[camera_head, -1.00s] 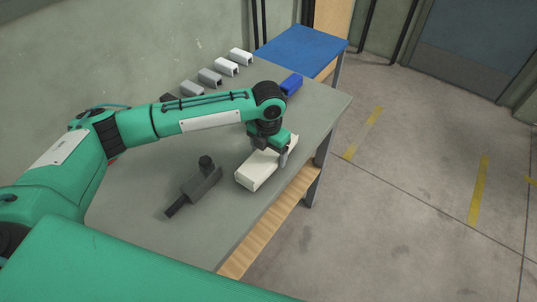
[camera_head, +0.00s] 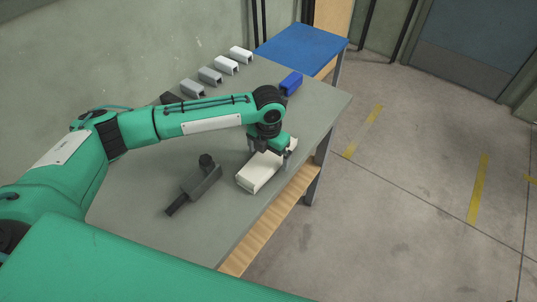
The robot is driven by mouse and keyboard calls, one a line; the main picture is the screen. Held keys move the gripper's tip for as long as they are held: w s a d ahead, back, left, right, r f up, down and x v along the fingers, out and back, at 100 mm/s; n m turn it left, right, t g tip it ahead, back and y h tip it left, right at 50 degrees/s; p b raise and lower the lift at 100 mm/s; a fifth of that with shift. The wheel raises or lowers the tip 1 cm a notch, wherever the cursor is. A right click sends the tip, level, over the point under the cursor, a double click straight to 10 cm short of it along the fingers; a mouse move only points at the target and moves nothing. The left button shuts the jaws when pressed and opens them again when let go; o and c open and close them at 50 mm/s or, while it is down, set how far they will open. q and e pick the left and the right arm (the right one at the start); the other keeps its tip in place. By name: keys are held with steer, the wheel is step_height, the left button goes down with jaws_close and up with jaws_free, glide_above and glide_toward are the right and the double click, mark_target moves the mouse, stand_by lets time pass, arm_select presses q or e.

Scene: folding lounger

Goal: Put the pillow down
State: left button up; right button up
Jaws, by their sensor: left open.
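The pillow appears as a cream-white block (camera_head: 256,174) lying flat on the grey table (camera_head: 225,215) near its right edge. My left gripper (camera_head: 271,153) is over the far end of the block. Its jaws are open, with a finger on either side of that end. Whether a finger touches the block cannot be told. My right gripper is not in view.
A dark grey tool-like part (camera_head: 194,189) lies left of the block. Several grey and white channel pieces line the table's back, including a white one (camera_head: 241,54). A blue block (camera_head: 291,83) sits near the far right corner. A blue-topped table (camera_head: 301,48) stands behind.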

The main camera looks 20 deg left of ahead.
mark_target(269, 156)
arm_select(q)
step_height(269, 156, up, 12)
steer(key=b, duration=0.1)
steer(key=shift+b, duration=0.4)
steer(key=shift+f, duration=0.15)
steer(key=shift+d, duration=0.1)
